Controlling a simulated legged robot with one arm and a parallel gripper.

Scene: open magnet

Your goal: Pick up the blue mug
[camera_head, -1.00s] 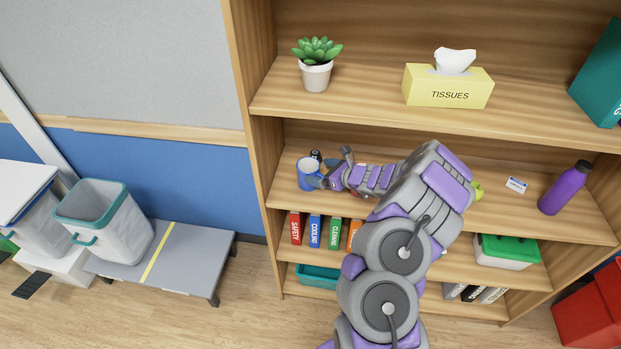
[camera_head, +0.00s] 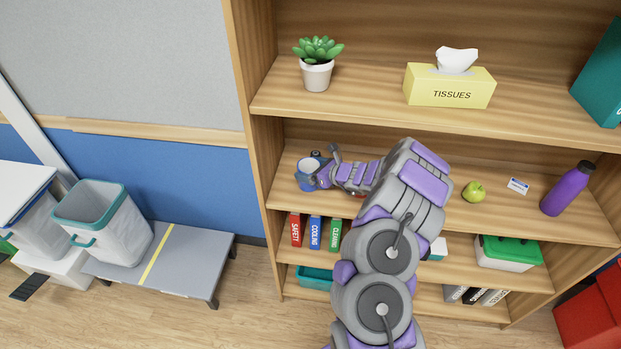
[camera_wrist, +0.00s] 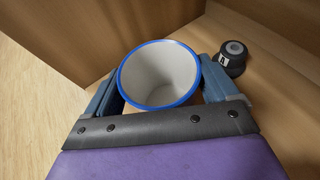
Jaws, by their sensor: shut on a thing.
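The blue mug (camera_head: 304,168) stands upright at the left end of the middle shelf. In the wrist view the mug (camera_wrist: 160,72) shows its blue rim and white, empty inside. My gripper (camera_head: 318,170) reaches it from the right with a finger on either side. In the wrist view my gripper (camera_wrist: 158,92) is shut on the mug's body. The mug's handle is not visible, and its lower part is hidden by my gripper.
A small black item with a white label (camera_wrist: 232,62) stands close behind the mug. The shelf's left side panel (camera_head: 264,165) is near. An upper shelf (camera_head: 380,115) lies above.

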